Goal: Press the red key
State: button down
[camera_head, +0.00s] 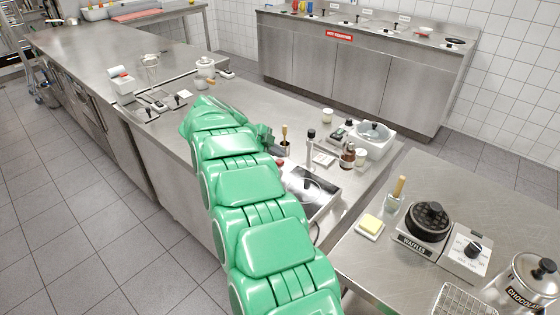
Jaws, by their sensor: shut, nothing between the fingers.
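My green arm reaches from the bottom of the view over the steel counter (265,100). My gripper (269,141) shows only in part, small and dark, beside the arm's far end above the counter. It is shut and empty. A small dark keypad-like device (341,132) stands on the counter to the right of the gripper, apart from it. Its keys are too small to tell apart, and I cannot make out a red key for sure. A small red spot (280,162) shows beside the arm, but I cannot tell what it is. The arm hides part of the counter.
A tap (310,145), a brown bottle (348,155) and a lidded white cooker (374,137) crowd the counter's right end. A dark hob (318,190) lies nearer. A waffle iron (428,221) is on the front right table. Tiled floor is clear at left.

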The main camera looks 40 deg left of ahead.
aim_at(277, 162)
jog(key=shift+f, duration=0.15)
jog(key=shift+f, duration=0.25)
jog(key=shift+f, duration=0.4)
dwell(0.8)
jog(key=shift+r, duration=0.85)
jog(key=shift+r, duration=3)
dwell(0.8)
